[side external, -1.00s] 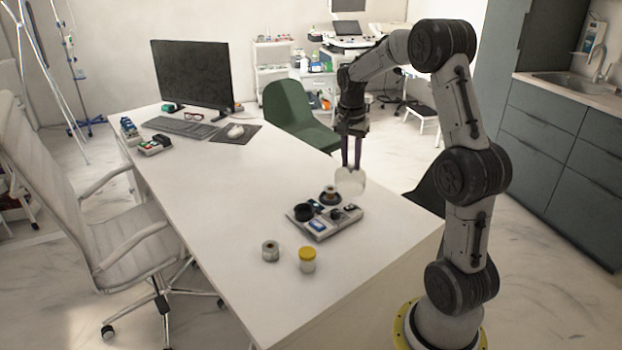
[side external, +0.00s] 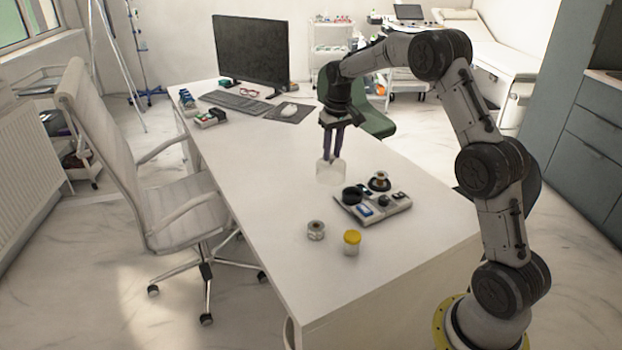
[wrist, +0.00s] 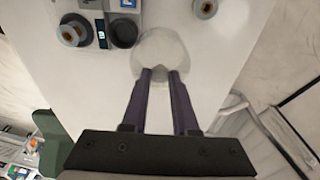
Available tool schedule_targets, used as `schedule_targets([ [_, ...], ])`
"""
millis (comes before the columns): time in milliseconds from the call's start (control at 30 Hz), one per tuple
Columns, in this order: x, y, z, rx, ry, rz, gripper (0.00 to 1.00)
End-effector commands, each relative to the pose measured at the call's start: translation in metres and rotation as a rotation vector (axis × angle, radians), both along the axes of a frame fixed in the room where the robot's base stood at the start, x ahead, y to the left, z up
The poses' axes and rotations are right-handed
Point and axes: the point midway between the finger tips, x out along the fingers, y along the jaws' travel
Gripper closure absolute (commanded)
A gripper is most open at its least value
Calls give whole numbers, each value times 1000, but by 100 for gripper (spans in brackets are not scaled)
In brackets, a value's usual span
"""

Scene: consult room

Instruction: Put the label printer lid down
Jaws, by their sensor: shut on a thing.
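The label printer lid (side external: 330,172) is a clear, pale cover. My gripper (side external: 331,157) points down and is shut on its upper edge. The lid is left of the label printer, over bare table; I cannot tell whether its lower edge touches the table. In the wrist view the lid (wrist: 160,48) shows as a rounded pale shape at the fingertips (wrist: 159,73). The label printer (side external: 386,213) is a light grey base, open on top, with a black round cup, a spool and a small blue screen. Its near part shows in the wrist view (wrist: 88,5).
The monitor (side external: 250,50), keyboard (side external: 238,102) and mouse (side external: 289,110) are at the far end. The table between is clear.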

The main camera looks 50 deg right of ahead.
Motion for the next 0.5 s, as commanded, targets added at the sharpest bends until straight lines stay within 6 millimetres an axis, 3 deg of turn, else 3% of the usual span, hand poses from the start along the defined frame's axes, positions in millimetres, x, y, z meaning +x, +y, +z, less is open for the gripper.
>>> schedule_targets([
  [400,68,-30,-34,0,0,-2,100],
  [500,79,-36,-52,2,4,-2,100],
])
